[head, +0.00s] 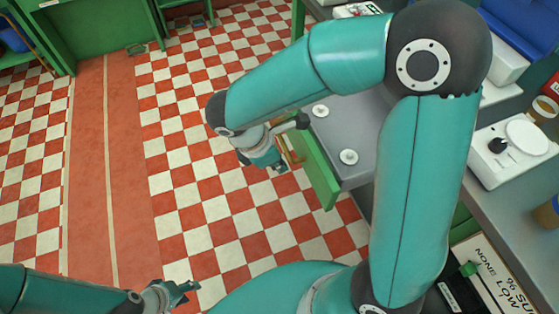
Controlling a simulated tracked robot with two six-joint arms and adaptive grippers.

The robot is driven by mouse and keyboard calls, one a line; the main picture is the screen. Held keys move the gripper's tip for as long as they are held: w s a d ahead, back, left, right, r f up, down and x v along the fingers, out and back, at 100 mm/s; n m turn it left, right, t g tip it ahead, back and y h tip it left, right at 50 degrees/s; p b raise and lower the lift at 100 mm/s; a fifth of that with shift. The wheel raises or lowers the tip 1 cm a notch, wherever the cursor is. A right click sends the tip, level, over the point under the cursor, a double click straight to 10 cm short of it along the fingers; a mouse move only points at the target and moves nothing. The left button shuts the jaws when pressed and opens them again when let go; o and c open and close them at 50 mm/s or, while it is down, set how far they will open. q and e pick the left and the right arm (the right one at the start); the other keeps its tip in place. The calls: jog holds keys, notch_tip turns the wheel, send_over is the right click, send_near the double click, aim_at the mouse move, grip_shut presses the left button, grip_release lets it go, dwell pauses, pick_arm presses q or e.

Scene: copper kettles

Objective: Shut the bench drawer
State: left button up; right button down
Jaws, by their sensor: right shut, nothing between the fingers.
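The bench drawer (293,151) sticks out a little from the green front of the bench, left of the grey worktop. A narrow strip of its brown and reddish inside shows, and its front is mostly hidden by my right gripper. My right gripper (277,166) is shut and empty, at the outer side of the drawer. I cannot tell whether it touches the drawer. My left gripper (184,290) is low at the bottom left over the floor, far from the drawer, with nothing seen in it. Its fingers are too small to read.
The grey bench top (340,125) carries small white round pieces (348,157). A white device with a dark knob (510,150) and a blue bin (520,35) stand at the right. My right arm hides much of the bench. The checkered floor (190,150) at left is clear.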

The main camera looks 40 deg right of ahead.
jog(key=shift+s+d+f, duration=0.25)
jog(key=shift+d+f, duration=0.75)
jog(key=shift+d, duration=0.05)
jog(key=shift+s+d+f, duration=0.25)
jog(key=shift+d+f, duration=0.75)
jog(key=shift+s+d+f, duration=0.25)
jog(key=shift+d+f, duration=0.75)
jog(key=shift+d, duration=0.05)
jog(key=shift+d, duration=0.15)
